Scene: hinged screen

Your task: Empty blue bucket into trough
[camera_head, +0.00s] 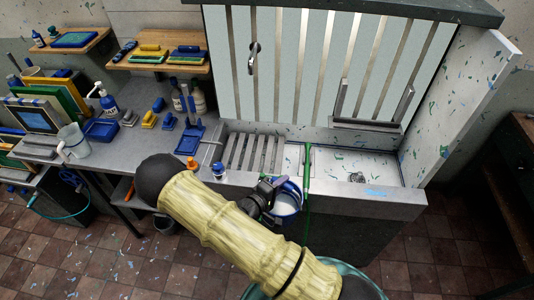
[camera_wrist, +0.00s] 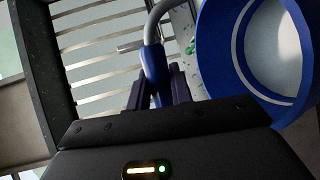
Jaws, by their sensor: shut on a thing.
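The blue bucket (camera_head: 287,206) hangs at the front edge of the trough (camera_head: 390,196), just left of a green hose. Its open top faces the head camera, and pale, whitish contents or a pale inside show in it. My gripper (camera_head: 264,194) is beside the bucket, on its left. In the wrist view, my gripper (camera_wrist: 160,92) is shut on a blue grip on a grey bar, seemingly the bucket's handle. The bucket (camera_wrist: 218,62) fills the upper right there, with a pale round inside. I cannot tell how far it is tilted.
A green hose (camera_head: 308,190) runs down over the trough front. A slatted rack (camera_head: 255,152) covers the trough's left part; the right basin is open. A small blue-and-white jar (camera_head: 219,171) stands left of my gripper. The workbench (camera_head: 150,140) at left is crowded.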

